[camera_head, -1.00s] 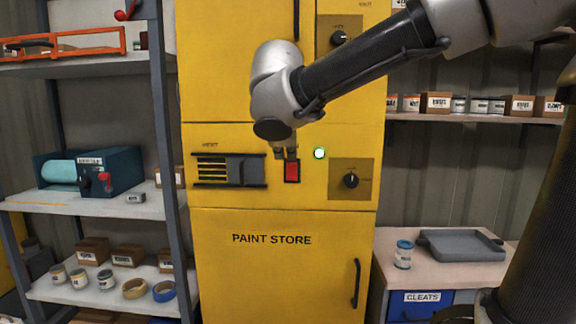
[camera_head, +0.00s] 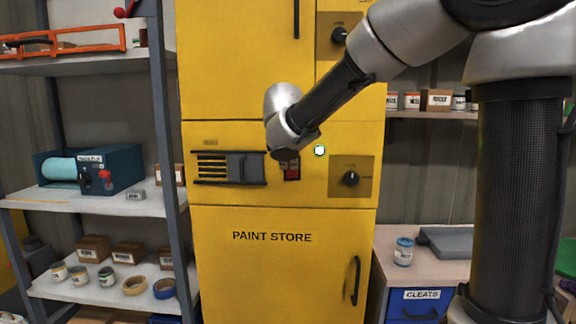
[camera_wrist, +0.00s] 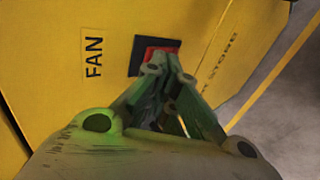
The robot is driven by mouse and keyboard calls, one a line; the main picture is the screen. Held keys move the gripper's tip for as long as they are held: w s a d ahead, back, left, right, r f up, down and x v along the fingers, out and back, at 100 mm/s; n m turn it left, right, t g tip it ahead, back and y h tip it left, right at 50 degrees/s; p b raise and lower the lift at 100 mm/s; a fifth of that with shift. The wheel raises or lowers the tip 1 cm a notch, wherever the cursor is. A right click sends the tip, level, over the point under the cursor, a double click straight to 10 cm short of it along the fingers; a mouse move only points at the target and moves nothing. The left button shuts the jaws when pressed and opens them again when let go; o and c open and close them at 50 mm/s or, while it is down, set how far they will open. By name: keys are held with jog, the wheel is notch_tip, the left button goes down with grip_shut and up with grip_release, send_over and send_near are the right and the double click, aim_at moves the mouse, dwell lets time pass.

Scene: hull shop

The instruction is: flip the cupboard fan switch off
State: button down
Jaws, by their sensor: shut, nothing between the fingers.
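The yellow paint store cupboard (camera_head: 275,265) stands in the middle of the head view. Its fan switch (camera_head: 291,172) is a red rocker in a dark frame on the middle panel, partly covered by my gripper. A small round light (camera_head: 320,151) right of the switch glows pale greenish white. In the wrist view the red switch (camera_wrist: 163,48) shows beside the FAN label (camera_wrist: 94,58). My gripper (camera_wrist: 165,72) is shut and empty, its fingertips at the switch; I cannot tell whether they touch it. In the head view my gripper is mostly hidden behind my wrist.
A slotted vent with a grey slider (camera_head: 229,169) is left of the switch. A black knob (camera_head: 351,178) is to its right. Shelves with a teal machine (camera_head: 108,170) stand at left. A bench with a tin (camera_head: 404,252) is at right.

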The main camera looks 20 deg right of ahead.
dwell(0.3)
jog(key=shift+w+d+r, duration=0.1)
jog(key=shift+w+r, duration=0.05)
jog(key=shift+w, duration=0.35)
jog(key=shift+r, duration=0.2)
jog(key=shift+r, duration=0.65)
